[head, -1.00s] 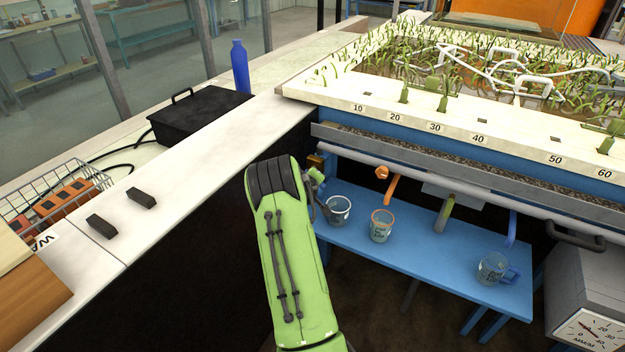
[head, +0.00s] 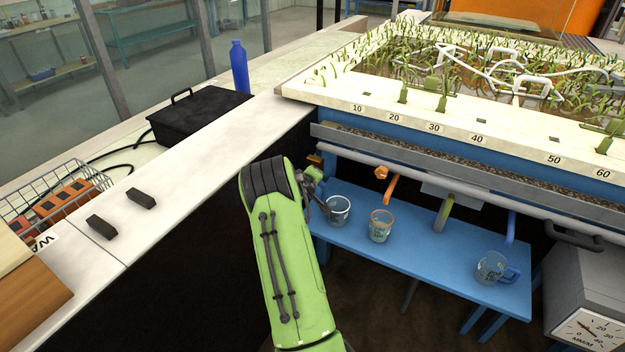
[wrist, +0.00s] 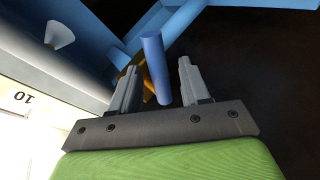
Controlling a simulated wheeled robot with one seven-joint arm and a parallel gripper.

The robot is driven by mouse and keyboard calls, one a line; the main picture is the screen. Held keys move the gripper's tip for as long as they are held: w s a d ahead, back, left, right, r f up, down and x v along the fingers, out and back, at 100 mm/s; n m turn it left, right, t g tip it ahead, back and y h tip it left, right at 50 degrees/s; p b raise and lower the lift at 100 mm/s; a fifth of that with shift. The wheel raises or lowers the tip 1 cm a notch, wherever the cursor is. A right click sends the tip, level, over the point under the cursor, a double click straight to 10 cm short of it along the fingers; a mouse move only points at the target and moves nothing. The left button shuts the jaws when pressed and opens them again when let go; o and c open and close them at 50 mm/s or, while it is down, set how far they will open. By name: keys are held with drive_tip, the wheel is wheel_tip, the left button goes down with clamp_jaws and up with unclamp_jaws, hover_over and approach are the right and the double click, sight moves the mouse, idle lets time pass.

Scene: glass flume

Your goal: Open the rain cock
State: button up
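My gripper (wrist: 160,88) is open in the wrist view, with one grey finger on each side of a blue rod (wrist: 154,62). The rod stands between the fingers, with a gap to the right finger; I cannot tell whether it touches the left one. A brass-yellow part (wrist: 148,82) shows behind the rod and is partly hidden. In the head view a small brass fitting (head: 315,159) sits at the left end of the flume's front, just above my gripper (head: 316,190). It may be the rain cock.
A blue bench (head: 410,262) stands under the flume, with a grey-rimmed jug (head: 338,212), an orange-rimmed jug (head: 381,226) and a blue-handled jug (head: 491,267). A grey pipe (head: 430,180) runs above them. A white counter (head: 190,185) lies to the left.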

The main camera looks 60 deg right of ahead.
drive_tip(key=p+v, duration=0.2)
drive_tip(key=v, duration=1.3)
drive_tip(key=shift+a+r, duration=0.2)
drive_tip(key=shift+a, duration=0.1)
